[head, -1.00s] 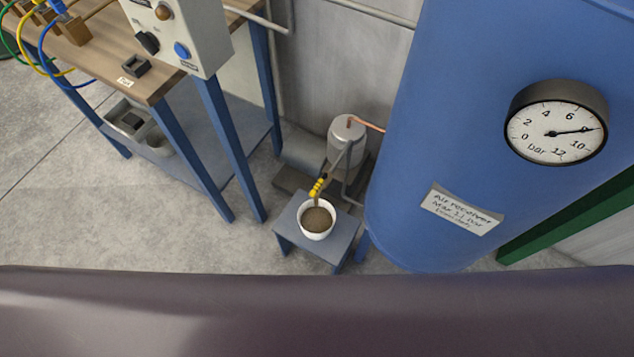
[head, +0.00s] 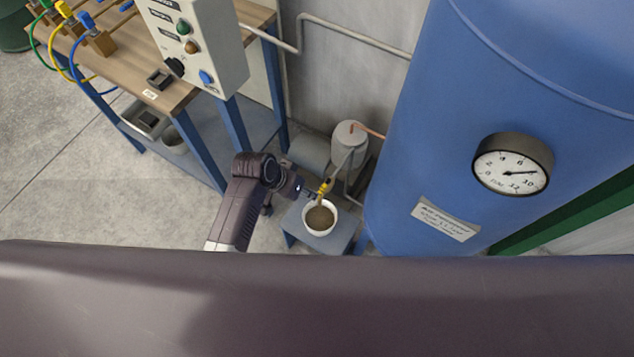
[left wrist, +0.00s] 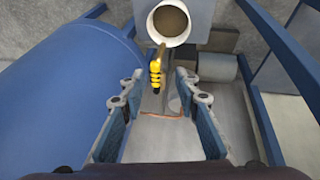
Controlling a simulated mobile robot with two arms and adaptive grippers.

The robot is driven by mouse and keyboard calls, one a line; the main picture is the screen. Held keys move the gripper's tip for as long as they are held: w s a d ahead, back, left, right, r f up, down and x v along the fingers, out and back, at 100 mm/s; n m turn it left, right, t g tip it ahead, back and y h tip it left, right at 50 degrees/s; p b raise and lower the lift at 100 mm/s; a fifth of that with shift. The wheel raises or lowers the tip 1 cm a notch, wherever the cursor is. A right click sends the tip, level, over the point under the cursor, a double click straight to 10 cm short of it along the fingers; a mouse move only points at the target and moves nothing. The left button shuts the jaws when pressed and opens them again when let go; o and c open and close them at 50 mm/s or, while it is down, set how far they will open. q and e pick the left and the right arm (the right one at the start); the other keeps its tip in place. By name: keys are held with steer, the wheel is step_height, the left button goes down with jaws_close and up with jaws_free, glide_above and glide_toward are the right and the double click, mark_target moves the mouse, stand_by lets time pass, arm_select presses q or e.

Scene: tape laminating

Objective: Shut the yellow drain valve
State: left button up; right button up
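The yellow drain valve (head: 324,187) sits on a thin pipe below the grey cylinder (head: 348,142), just above a white bowl (head: 305,222) of brown liquid. In the left wrist view the yellow valve (left wrist: 155,77) appears between my fingertips, a little left of centre, with the bowl (left wrist: 151,22) beyond it. My left gripper (head: 298,190) is just left of the valve in the head view. In the left wrist view my left gripper (left wrist: 158,76) is open, with nothing held. I cannot tell whether the valve lies within finger depth. My right gripper is not in view.
The bowl stands on a small blue-grey stool (head: 340,240). The large blue air receiver (head: 430,130) with a gauge (head: 512,165) stands close on the right. A workbench (head: 185,90) with a control box (head: 195,45) stands at left. Bare floor (head: 90,200) lies left of my arm.

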mark_target(319, 192)
arm_select(q)
steer(key=shift+w+d+f+b, duration=0.1)
steer(key=shift+w+d+f, duration=0.35)
steer(key=shift+d+f, duration=0.25)
steer(key=shift+w+d+f+b, duration=0.15)
steer(key=shift+w+d+f, duration=0.3)
steer(key=shift+f, duration=0.35)
steer(key=shift+w+d+f+b, duration=0.1)
steer(key=shift+w+d+f, duration=0.3)
steer(key=shift+d+f, duration=0.3)
steer(key=shift+a, duration=0.1)
steer(key=shift+c, duration=0.3)
jaws_close()
